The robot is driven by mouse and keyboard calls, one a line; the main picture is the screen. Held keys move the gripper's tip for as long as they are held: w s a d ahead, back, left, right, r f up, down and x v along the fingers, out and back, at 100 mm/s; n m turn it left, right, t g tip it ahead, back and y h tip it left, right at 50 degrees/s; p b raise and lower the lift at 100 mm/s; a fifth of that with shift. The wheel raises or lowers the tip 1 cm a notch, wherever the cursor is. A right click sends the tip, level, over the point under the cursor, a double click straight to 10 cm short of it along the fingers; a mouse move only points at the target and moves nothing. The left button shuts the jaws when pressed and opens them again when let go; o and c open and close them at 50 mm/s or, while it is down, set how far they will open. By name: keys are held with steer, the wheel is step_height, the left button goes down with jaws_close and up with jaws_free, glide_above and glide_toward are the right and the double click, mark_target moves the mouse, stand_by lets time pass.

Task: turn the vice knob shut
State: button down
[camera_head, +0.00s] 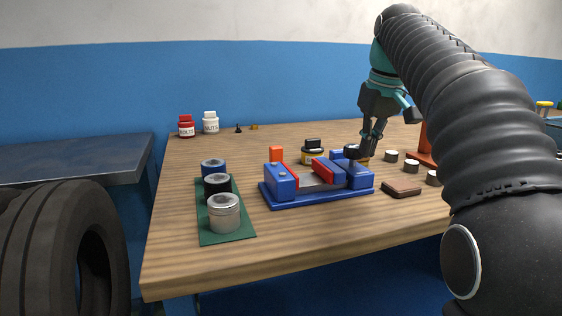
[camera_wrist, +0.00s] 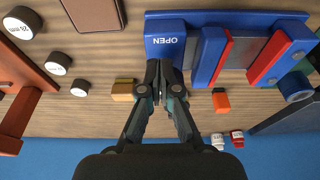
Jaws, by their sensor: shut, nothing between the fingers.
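The blue vice (camera_head: 318,193) stands on the bench, with red pads on its facing jaws and an open gap between them. In the wrist view its end block (camera_wrist: 166,25) carries the word OPEN. My gripper (camera_head: 367,153) points down at the vice's right end, with its fingers together and empty. In the wrist view my gripper (camera_wrist: 165,66) has its tips against or just over the edge of the OPEN block; I cannot tell if they touch. A dark round part (camera_head: 353,151) beside the fingers may be the knob; the fingers partly hide this area.
A green mat (camera_head: 237,229) with several cans lies left of the vice. A brown block (camera_head: 401,188) and several pale-topped cylinders (camera_head: 412,166) lie to the right. The front bench is clear.

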steer(key=shift+s+a+p, duration=0.25)
steer(key=shift+a+p, duration=0.85)
steer(key=shift+p, duration=0.15)
steer(key=shift+s, duration=0.15)
stand_by(0.4)
steer(key=shift+s, duration=0.25)
steer(key=v, duration=0.3)
steer(key=w+v, duration=0.1)
steer(key=v, duration=0.1)
steer(key=shift+a+r, duration=0.15)
steer(key=shift+r, duration=0.4)
